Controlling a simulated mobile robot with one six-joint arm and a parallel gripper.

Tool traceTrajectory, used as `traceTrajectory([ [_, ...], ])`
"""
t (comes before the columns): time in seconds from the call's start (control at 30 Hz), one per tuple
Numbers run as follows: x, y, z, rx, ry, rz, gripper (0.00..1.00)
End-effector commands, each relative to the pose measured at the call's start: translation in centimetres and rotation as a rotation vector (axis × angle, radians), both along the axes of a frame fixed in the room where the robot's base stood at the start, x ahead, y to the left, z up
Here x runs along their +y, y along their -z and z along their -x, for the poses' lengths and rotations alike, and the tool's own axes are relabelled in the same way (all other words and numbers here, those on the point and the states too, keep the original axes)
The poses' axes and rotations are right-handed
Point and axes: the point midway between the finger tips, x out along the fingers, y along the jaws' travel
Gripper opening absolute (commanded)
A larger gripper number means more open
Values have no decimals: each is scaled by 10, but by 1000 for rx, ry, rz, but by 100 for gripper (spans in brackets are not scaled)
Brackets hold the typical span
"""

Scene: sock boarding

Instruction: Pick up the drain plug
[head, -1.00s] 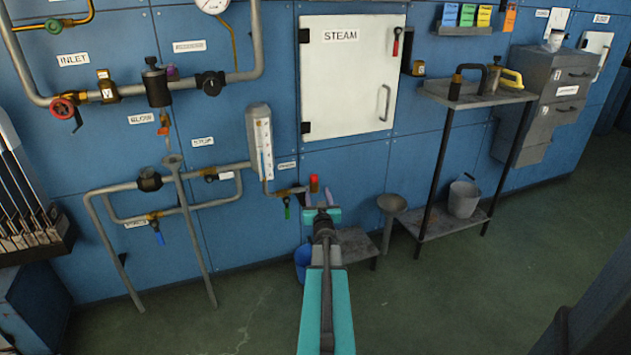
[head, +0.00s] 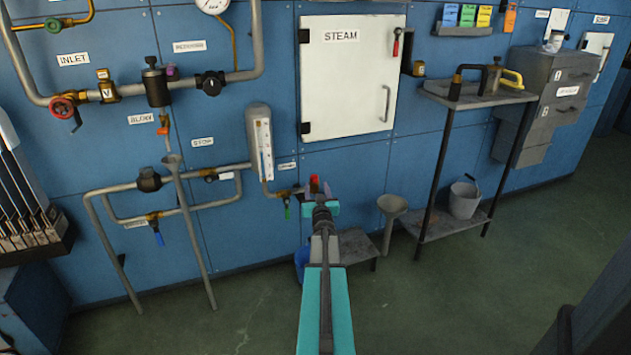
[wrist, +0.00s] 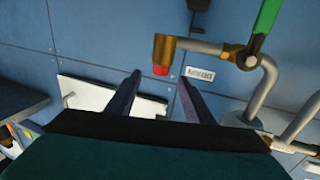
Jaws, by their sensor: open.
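The drain plug appears to be the small red piece (head: 314,183) at the end of a brass fitting low on the blue wall, right of the thermometer. In the wrist view the red plug (wrist: 160,70) sits against the brass fitting (wrist: 165,48). My gripper (wrist: 160,78) is open, its two dark fingers on either side of the plug in the picture, with nothing held. I cannot tell how much depth separates the fingertips from it. In the head view my gripper (head: 318,192) is just below and in front of the plug, partly hiding the fitting.
A green-handled valve (head: 287,207) hangs just left of the plug. A blue bucket (head: 301,258) and a low grey stand (head: 356,244) are below. A grey funnel (head: 391,212) stands to the right, beside a metal shelf (head: 480,97). The floor in front is clear.

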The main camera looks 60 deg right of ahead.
Motion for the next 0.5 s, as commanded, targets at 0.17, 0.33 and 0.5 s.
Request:
traceTrajectory([
  [0.17, -9, 2, -8, -1, 0, 1, 48],
  [0.33, -22, 3, -19, -1, -1, 0, 48],
  [0.5, -34, 1, -27, 0, 0, 0, 48],
])
